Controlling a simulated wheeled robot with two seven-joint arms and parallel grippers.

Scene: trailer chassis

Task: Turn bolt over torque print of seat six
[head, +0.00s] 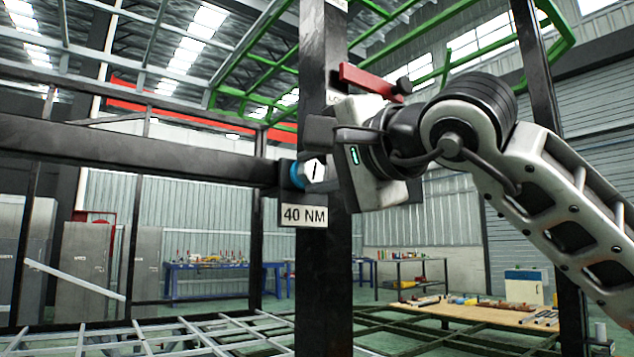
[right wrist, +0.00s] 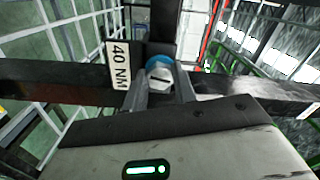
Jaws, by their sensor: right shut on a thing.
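The bolt (head: 315,169) has a pale hex head with a dark line across it and a blue ring (head: 296,175) around its base. It sits at the joint of the dark post and the crossbeam, above a printed plate (head: 303,215) reading "40 NM". My right gripper (head: 327,166) comes from the right and is shut on the bolt. In the right wrist view the bolt head (right wrist: 160,82) lies between the two fingers, with the blue ring behind it and the plate (right wrist: 120,64) to its left. My left gripper is not in view.
A red lever (head: 370,82) with a black knob is on the post just above my right gripper. The dark crossbeam (head: 140,155) runs left from the joint. Green frame bars are overhead. Workbenches (head: 225,268) and a wooden table with tools (head: 480,312) stand farther back.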

